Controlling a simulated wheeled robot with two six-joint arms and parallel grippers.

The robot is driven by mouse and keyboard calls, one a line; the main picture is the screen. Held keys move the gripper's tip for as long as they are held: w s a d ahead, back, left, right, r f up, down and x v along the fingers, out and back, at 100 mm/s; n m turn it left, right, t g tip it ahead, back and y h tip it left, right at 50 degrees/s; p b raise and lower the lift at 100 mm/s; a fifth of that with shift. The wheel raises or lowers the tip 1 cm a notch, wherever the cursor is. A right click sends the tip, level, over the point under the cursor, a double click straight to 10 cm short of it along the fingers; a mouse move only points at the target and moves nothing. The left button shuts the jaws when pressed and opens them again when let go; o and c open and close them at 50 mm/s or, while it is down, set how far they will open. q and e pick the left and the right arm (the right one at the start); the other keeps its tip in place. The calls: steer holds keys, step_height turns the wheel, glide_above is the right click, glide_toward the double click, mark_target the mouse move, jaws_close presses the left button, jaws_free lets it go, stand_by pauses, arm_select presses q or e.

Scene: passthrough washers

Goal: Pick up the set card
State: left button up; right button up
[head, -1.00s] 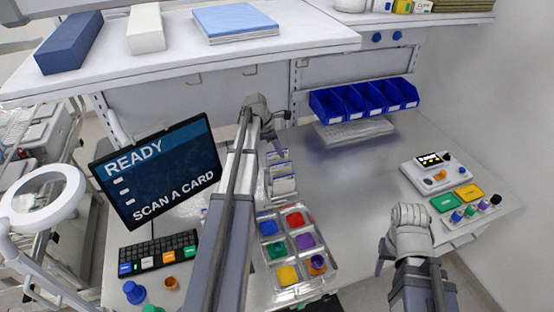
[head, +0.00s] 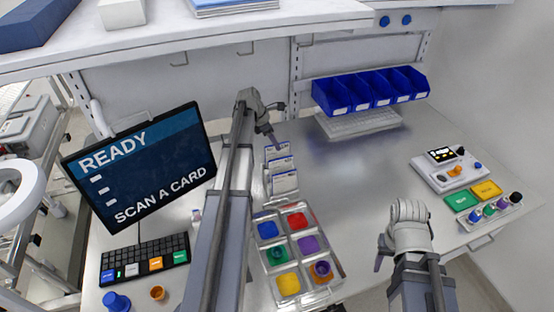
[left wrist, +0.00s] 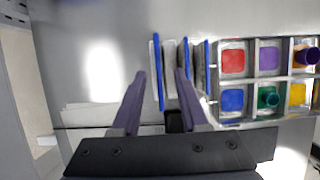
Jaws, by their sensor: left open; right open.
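Several upright cards (head: 284,183), white with blue bands, stand in a row in a clear holder on the bench, behind the color tray. From above in the left wrist view, the cards (left wrist: 158,85) show as thin blue and pale edges. I cannot tell which one is the set card. My left gripper (head: 272,138) is open and empty, just behind and above the rearmost card. In the left wrist view, its fingers (left wrist: 161,72) appear on either side of the leftmost card edge, with no visible grip. My right gripper (head: 385,250) hangs over the bench front, apart from the cards; its fingers are mostly hidden.
The tray (head: 300,262) holds colored pieces in compartments. A monitor (head: 140,165) reads "READY, SCAN A CARD" above a keypad (head: 145,257). Blue bins (head: 370,92) hang at the back. A control box (head: 450,170) sits right. The middle bench is clear.

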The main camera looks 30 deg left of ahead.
mark_target(280, 154)
arm_select(q)
steer(key=shift+b+x, duration=0.85)
steer(key=shift+w+d+f+b, duration=0.1)
steer(key=shift+d+f+b, duration=0.05)
steer(key=shift+f+b, duration=0.3)
steer(key=b+x, duration=0.4)
steer(key=shift+a+f, duration=0.3)
steer(key=shift+f, duration=0.1)
steer(key=shift+d+f+b, duration=0.1)
steer(key=shift+f+b, duration=0.2)
steer(key=shift+b, duration=0.2)
steer(key=shift+r, duration=0.1)
jaws_close()
